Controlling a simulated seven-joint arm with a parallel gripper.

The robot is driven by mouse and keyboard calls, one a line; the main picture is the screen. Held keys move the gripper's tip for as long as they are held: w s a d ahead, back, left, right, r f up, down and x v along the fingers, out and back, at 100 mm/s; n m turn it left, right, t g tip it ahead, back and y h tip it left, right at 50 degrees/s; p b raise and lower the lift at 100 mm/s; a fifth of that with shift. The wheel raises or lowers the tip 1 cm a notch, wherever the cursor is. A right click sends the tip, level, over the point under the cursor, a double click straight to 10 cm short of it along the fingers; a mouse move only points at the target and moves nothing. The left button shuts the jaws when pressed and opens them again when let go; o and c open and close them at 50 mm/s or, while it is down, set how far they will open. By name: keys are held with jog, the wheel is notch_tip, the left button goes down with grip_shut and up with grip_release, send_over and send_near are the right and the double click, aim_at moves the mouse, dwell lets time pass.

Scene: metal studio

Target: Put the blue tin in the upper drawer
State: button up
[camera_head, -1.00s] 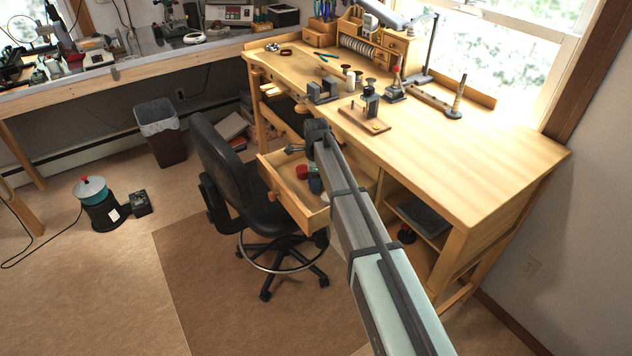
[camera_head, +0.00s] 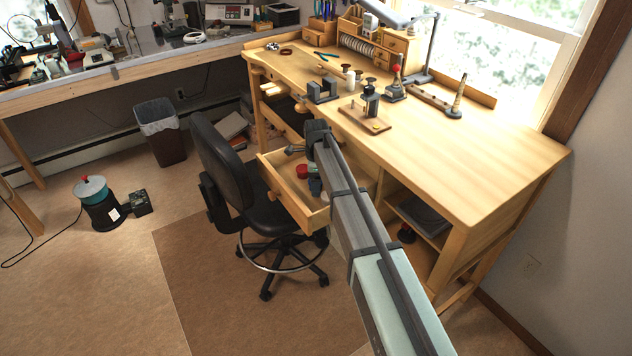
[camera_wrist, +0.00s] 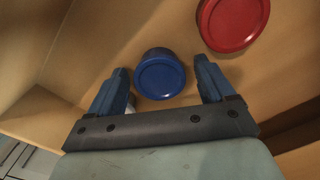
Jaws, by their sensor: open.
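The blue tin (camera_wrist: 160,75) is round with a flat lid and sits on the wooden floor of an open drawer (camera_head: 292,205) under the bench. In the wrist view it lies between and just ahead of the fingertips of my gripper (camera_wrist: 160,65), with a gap on each side. My gripper is open and empty, pointing down into the drawer. In the head view my gripper (camera_head: 294,150) shows small over the drawer, and my arm hides part of the drawer's inside. I cannot tell the exact height of the fingers over the tin.
A red tin (camera_wrist: 234,22) lies to the right of the blue one in the same drawer. Drawer walls stand close by. A black chair (camera_head: 222,150) is at the drawer's left. The bench top (camera_head: 465,155) with tools is above and behind.

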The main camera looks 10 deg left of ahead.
notch_tip(320, 180, up, 12)
dwell(0.6)
